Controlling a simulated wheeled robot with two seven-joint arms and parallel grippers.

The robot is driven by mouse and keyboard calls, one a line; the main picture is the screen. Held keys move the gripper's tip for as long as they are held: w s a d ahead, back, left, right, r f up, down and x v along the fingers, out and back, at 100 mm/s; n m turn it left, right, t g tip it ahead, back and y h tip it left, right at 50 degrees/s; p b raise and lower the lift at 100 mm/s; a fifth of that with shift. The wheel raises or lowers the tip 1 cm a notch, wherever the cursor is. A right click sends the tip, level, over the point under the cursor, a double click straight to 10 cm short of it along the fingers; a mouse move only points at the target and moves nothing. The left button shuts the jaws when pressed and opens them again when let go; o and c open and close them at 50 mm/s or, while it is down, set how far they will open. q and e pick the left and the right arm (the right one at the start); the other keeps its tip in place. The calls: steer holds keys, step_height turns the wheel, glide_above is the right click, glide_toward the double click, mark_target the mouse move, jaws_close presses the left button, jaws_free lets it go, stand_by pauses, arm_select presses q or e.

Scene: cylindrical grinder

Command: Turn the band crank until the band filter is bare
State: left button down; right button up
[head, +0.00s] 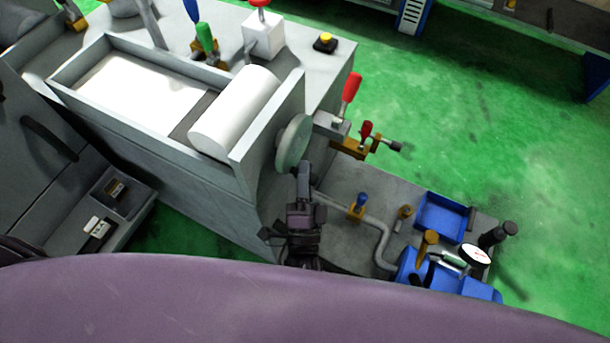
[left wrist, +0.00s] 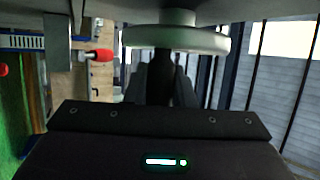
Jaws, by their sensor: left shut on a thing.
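The band crank is a pale grey-green wheel (head: 293,143) on the right end of the grey band filter box (head: 150,140). A white sheet (head: 135,88) covers much of the tray. A thick white roll (head: 235,108) lies at its right end, with a dark grey strip (head: 194,114) bare beside it. My left gripper (head: 304,172) is at the wheel's near lower edge. In the left wrist view the wheel (left wrist: 175,38) shows edge-on, and the fingers (left wrist: 165,80) are shut on its dark handle (left wrist: 163,60). My right gripper is not in view.
Red-handled valves (head: 350,86) stick out right of the wheel. A grey plate below carries a bent pipe (head: 380,235), a blue tray (head: 440,215) and a blue pump (head: 412,265) with a gauge (head: 475,255). Green floor is open at the right.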

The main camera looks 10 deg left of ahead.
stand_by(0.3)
arm_select(q)
steer(key=c, duration=1.2)
jaws_free()
steer(key=shift+c, duration=0.2)
steer(key=b+v, duration=0.1)
steer(key=v, duration=0.6)
steer(key=shift+s+f+b, duration=0.15)
steer(key=shift+s+b, duration=0.2)
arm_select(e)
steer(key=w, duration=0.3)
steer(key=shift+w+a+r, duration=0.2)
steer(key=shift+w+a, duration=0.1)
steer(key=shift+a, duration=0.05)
arm_select(q)
steer(key=shift+w+d, duration=0.1)
steer(key=shift+d, duration=0.05)
